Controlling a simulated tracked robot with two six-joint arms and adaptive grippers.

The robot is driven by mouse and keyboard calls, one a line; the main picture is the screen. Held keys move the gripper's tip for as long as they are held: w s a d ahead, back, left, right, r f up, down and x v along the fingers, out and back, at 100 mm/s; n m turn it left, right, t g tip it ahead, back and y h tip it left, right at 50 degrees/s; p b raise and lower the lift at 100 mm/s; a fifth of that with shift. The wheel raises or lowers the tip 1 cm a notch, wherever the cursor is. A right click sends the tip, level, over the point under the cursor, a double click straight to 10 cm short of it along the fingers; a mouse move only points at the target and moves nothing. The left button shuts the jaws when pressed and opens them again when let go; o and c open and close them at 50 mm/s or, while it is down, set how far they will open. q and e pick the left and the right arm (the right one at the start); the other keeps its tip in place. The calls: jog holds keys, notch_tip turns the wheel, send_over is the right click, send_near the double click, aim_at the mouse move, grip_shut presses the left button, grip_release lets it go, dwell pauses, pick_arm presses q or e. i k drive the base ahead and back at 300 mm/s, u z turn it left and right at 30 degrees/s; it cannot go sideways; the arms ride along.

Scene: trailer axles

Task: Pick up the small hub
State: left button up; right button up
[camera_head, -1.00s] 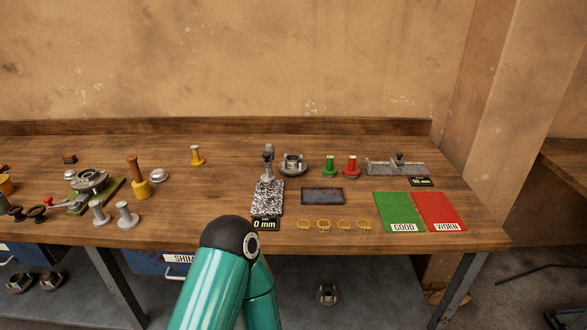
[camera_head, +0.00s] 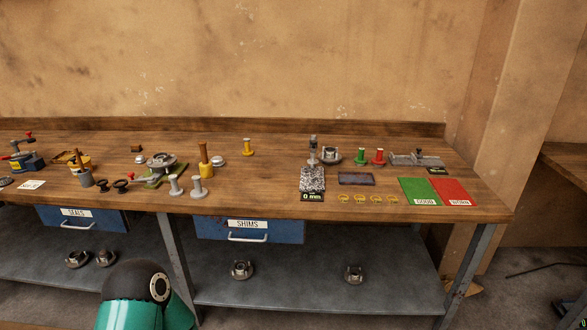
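Several grey metal hubs are in view, and I cannot tell for certain which one is the small hub. On the lower shelf, one hub (camera_head: 77,259) and another hub (camera_head: 105,257) sit close together at the left. A third hub (camera_head: 241,270) lies below the shims drawer, and a further hub (camera_head: 354,274) lies to the right. On the bench top, a hub (camera_head: 331,155) stands beside the grey gauge stand (camera_head: 313,152), and a round hub-like part (camera_head: 160,160) sits on a green fixture (camera_head: 165,174). Neither gripper is in view; only a teal arm link of mine shows at the bottom left.
The wooden bench (camera_head: 270,185) carries pins, yellow rings (camera_head: 360,199), a green GOOD mat (camera_head: 420,191) and a red WORN mat (camera_head: 454,191). The shims drawer (camera_head: 248,231) and seals drawer (camera_head: 80,218) hang above the shelf (camera_head: 300,290). Bench legs (camera_head: 172,255) divide the shelf space.

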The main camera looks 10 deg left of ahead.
aim_at(329, 155)
jog(key=z, duration=0.65)
jog(key=k, duration=0.1)
jog(key=u, duration=1.2)
jog(key=i, duration=0.9)
jog(key=u, duration=0.4)
